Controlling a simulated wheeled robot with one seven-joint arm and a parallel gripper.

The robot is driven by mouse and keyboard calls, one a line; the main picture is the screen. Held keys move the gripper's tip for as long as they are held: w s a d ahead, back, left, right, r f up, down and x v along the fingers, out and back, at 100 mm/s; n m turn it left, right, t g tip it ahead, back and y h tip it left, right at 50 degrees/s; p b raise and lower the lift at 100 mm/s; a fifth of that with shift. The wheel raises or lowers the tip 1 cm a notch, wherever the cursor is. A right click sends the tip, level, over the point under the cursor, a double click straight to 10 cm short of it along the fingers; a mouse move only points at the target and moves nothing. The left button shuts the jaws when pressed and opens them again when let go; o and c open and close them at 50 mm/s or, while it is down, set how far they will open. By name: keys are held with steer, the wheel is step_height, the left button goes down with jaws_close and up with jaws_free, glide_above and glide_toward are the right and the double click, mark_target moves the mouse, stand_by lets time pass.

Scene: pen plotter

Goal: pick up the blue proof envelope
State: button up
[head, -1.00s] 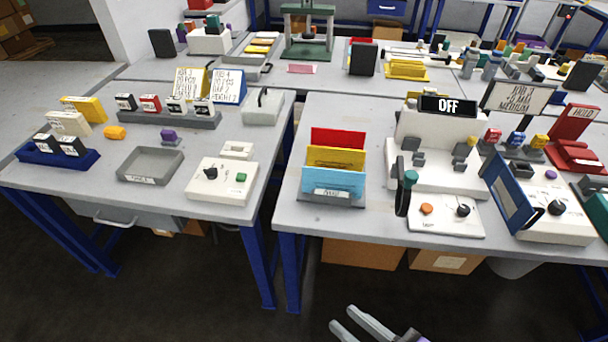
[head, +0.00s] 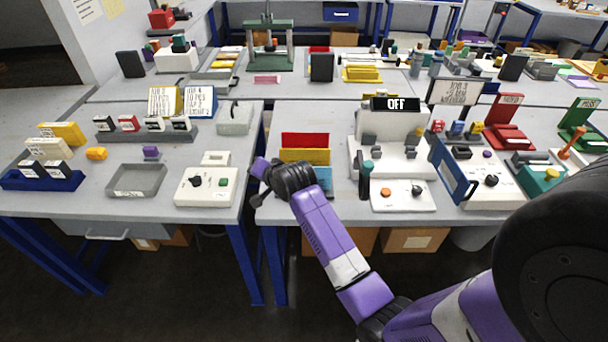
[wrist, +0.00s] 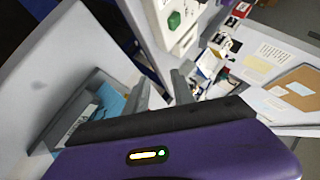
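The blue proof envelope (head: 325,179) stands in front in a small rack at the front of the right table. My wrist hides its left part in the head view. The blue envelope also shows in the wrist view (wrist: 110,102), left of my fingers, partly covered by the gripper body. My gripper (wrist: 159,88) has its two fingers apart with nothing seen between them. In the head view my gripper (head: 257,182) is at the left of the rack, close to it. Whether a finger touches the envelope cannot be told.
A red envelope (head: 305,140) and a yellow envelope (head: 291,155) stand behind the blue one. A white machine with an OFF display (head: 396,104) is to the right. A white control box (head: 205,186) and a grey tray (head: 136,180) are on the left table. A gap separates the tables.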

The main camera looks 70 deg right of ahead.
steer(key=d+r+m+g, duration=0.25)
steer(key=d+r, duration=0.25)
steer(key=d, duration=0.4)
steer(key=s+m+g+y, duration=0.2)
steer(key=s+m, duration=0.1)
steer(key=m, duration=0.1)
steer(key=s+f+m+g+y+p, duration=0.1)
steer(key=s+m+g+y, duration=0.1)
steer(key=s+m, duration=0.1)
steer(key=s+a+m+g+y, duration=0.1)
steer(key=s+m+g+y, duration=0.1)
steer(key=s+m, duration=0.2)
steer(key=shift+s+f+m+g+p, duration=0.25)
steer(key=shift+s+m+g+p, duration=0.1)
steer(key=shift+s+p, duration=0.1)
steer(key=shift+f, duration=0.85)
steer(key=shift+f+p, duration=0.55)
steer(key=shift+f, duration=2.25)
steer(key=shift+c, duration=0.4)
jaws_close()
